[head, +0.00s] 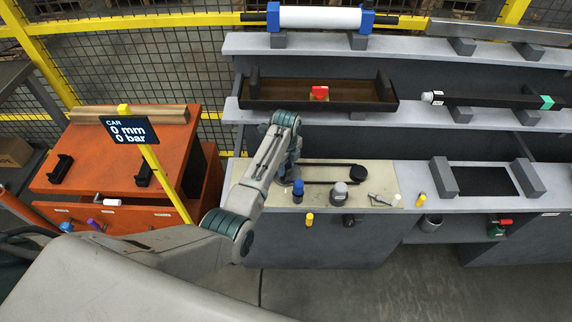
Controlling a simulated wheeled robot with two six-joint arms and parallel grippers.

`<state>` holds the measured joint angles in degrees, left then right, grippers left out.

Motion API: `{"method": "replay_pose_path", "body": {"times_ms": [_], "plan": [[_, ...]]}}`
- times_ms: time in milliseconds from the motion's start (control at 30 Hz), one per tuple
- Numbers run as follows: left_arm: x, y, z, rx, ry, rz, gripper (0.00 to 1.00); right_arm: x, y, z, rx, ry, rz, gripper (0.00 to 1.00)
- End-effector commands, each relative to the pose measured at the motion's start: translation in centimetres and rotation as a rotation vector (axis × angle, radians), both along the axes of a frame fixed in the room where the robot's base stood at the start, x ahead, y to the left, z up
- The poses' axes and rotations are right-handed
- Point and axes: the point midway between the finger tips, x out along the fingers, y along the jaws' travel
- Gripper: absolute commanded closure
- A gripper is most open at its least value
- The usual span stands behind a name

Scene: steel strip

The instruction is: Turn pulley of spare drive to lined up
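A drive with a dark belt (325,164) lies on the beige board (385,178) of the middle bench. A round black pulley (357,172) shows at the belt's right end. The belt's left end is hidden behind my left arm. No alignment mark on the pulley can be made out. My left gripper (287,172) reaches down at the left end of the belt, mostly covered by my own wrist and forearm. Its fingers cannot be made out, nor whether it touches anything. My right gripper is out of view.
A blue-capped bottle (298,191), a grey-capped bottle (339,192) and a small metal tool (380,199) stand or lie along the board's front. A tray (350,92) with a red-and-yellow item is on the shelf behind. An orange cabinet (95,160) and a sign (129,131) are left.

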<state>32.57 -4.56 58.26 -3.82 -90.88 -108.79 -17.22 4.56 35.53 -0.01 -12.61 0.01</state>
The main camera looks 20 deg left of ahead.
Motion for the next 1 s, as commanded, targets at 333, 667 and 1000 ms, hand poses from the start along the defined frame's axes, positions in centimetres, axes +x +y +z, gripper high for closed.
{"method": "replay_pose_path", "body": {"times_ms": [333,667,1000], "plan": [[0.0,0.0,0.3,0.001,0.002,-0.111,0.89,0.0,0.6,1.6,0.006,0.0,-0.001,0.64],[0.0,0.1,0.0,0.001,0.001,-0.136,0.89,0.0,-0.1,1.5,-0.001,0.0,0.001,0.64],[0.0,0.0,0.0,0.001,0.0,-0.136,0.45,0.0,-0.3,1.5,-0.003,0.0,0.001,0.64]]}}
